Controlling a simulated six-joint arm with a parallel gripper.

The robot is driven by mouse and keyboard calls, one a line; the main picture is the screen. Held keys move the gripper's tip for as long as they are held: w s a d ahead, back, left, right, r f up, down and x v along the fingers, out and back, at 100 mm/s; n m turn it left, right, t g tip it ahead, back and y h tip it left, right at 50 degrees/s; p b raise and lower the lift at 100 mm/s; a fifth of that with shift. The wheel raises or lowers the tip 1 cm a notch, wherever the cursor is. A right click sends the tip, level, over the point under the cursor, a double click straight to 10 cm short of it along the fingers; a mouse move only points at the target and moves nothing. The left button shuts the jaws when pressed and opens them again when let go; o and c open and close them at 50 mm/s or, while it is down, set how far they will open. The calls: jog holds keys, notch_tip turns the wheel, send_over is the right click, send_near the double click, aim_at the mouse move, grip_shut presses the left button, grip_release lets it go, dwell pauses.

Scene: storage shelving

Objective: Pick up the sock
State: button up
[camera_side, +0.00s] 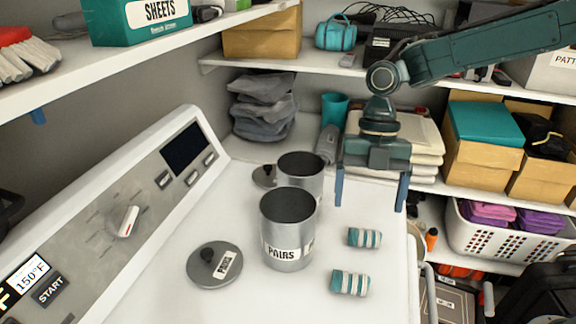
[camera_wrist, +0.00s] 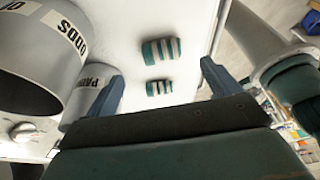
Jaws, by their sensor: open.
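Two rolled socks with teal, grey and white stripes lie on the white machine top. The farther sock (camera_side: 364,238) and the nearer sock (camera_side: 350,283) are right of the canisters in the side view. The wrist view shows a larger-looking sock (camera_wrist: 160,50) and a smaller-looking one (camera_wrist: 159,88). My gripper (camera_side: 370,205) points down above the machine top, behind and above the farther sock. Its blue fingers are wide apart with nothing between them. In the wrist view my gripper (camera_wrist: 160,72) frames the socks from either side, touching neither.
A metal canister labelled PAIRS (camera_side: 287,235) stands left of the socks, with another canister (camera_side: 302,170) behind it. A round lid (camera_side: 214,265) lies farther left. The control panel (camera_side: 130,215) rises at left. The machine's right edge is close to the socks. A shelf (camera_side: 310,67) runs behind.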

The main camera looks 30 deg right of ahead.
aim_at(367, 233)
jog(key=shift+x, duration=0.85)
jog(key=shift+s+x, duration=0.15)
jog(key=shift+x, duration=1.15)
jog(key=shift+s+x, duration=0.2)
jog(key=shift+x, duration=1.05)
jog(key=shift+r, duration=0.1)
jog(key=c, duration=1.1)
jog(key=shift+o, duration=0.2)
notch_tip(367, 233, up, 10)
